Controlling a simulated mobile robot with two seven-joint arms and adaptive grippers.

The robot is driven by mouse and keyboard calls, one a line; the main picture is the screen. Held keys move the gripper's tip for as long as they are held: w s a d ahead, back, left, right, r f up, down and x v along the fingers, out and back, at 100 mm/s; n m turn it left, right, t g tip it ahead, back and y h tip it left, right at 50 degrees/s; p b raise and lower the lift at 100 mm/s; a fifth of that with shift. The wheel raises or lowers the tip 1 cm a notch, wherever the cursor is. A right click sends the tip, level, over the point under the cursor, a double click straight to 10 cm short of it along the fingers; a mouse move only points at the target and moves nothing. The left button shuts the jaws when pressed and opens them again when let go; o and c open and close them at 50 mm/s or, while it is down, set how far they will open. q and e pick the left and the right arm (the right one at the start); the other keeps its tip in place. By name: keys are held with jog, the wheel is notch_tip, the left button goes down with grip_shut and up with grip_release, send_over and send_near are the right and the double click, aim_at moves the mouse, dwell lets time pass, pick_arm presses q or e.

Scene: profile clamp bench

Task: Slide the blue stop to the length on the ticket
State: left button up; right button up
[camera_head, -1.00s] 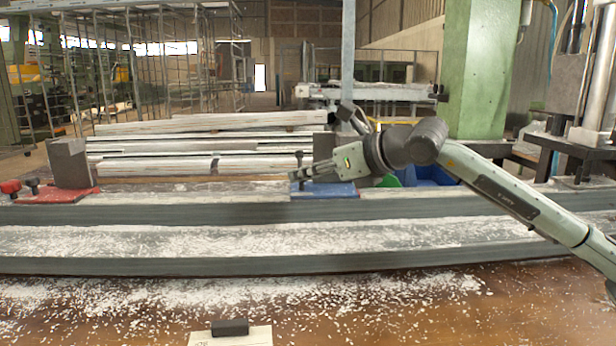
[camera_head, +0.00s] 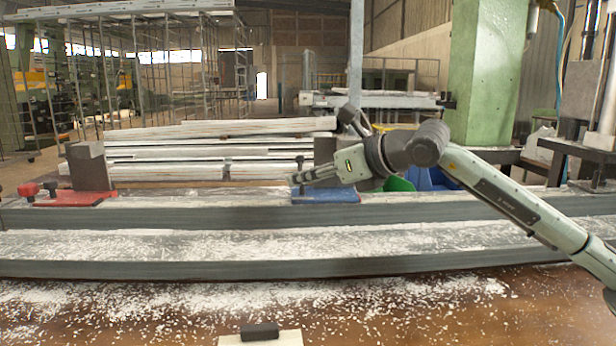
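The blue stop (camera_head: 335,194) sits on the long grey rail in the middle of the view, with a grey upright block (camera_head: 325,149) behind it. My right gripper (camera_head: 301,179) is low over the stop's left part, its fingers pointing left at a small dark upright post (camera_head: 300,164). I cannot tell whether the fingers are closed on the post. The red stop (camera_head: 72,199) with its red knob (camera_head: 28,190) and grey block (camera_head: 88,165) is at the left. The ticket (camera_head: 288,339) lies at the bottom edge under a dark block (camera_head: 260,331); its writing cannot be read. My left gripper is out of view.
The long grey rail (camera_head: 200,217) crosses the whole view, with white chips on the bed in front of it. Long pale profiles (camera_head: 215,150) are stacked behind. A green bin (camera_head: 398,184) and a blue bin (camera_head: 432,179) stand behind my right arm.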

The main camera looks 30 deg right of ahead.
jog(key=shift+v, duration=1.9)
jog(key=v, duration=0.8)
jog(key=shift+s, duration=0.15)
